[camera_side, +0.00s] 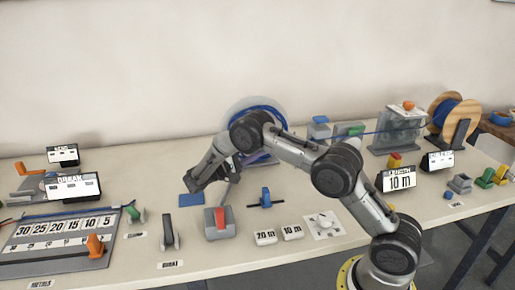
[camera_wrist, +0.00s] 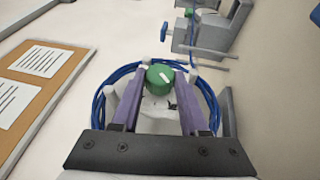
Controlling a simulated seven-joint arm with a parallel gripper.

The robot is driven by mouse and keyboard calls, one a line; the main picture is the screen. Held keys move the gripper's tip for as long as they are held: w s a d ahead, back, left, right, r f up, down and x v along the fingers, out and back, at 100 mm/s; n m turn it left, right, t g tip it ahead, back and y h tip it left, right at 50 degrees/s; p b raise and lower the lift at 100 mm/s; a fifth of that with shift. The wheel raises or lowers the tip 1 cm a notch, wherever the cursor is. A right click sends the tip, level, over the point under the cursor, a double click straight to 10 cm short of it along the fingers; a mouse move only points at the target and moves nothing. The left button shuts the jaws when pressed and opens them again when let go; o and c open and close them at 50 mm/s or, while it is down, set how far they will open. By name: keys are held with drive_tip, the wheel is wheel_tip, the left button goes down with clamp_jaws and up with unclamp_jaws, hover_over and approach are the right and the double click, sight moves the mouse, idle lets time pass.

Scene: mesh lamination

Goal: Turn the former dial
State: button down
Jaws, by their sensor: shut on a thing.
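The former dial is a green round knob with a white mark (camera_wrist: 160,76), seen in the wrist view in the middle of the former. A blue cable coil (camera_wrist: 102,106) lies around it, against pale posts. My gripper (camera_wrist: 161,84) has its two purple fingers on either side of the green dial and is shut on it. The white mark slants up to the right. In the side view the former's round disc with blue cable (camera_side: 262,103) shows behind my arm. The dial and fingertips are largely hidden there by my arm.
A wooden cable spool (camera_side: 455,118) stands at the right, with blue cable running left from it. A red-topped block (camera_side: 220,218) and a blue-handled tool (camera_side: 266,198) are in front. A notice board (camera_wrist: 38,75) is left in the wrist view.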

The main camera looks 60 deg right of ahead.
drive_tip(key=shift+c, duration=2.1)
unclamp_jaws()
wheel_tip(320, 180, up, 7)
drive_tip(key=w+a, duration=0.1)
drive_tip(key=a, duration=0.1)
drive_tip(key=shift+a+f, duration=0.15)
drive_tip(key=shift+a, duration=0.2)
